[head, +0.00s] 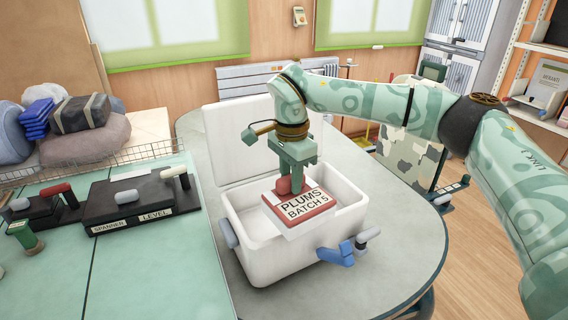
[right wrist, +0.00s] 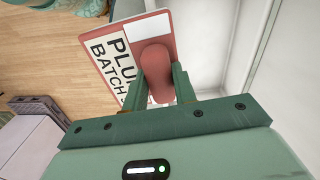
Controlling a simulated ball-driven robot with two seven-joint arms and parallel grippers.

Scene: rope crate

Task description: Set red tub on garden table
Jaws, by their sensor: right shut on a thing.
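The red tub (head: 303,222) shows as a flat red top with a white label reading "PLUMS BATCH 5" and a red knob. It is at the mouth of an open white cooler box (head: 280,263); its underside is hidden. My right gripper (head: 290,184) is above it, shut on the red knob, which also shows between the fingers in the right wrist view (right wrist: 155,72). The cooler stands on a grey round-edged table (head: 405,240), possibly the garden table. My left gripper is out of view.
A green-topped bench (head: 150,270) at left has a clear front and a black tool holder (head: 130,200). A wire basket (head: 100,160) lies behind.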

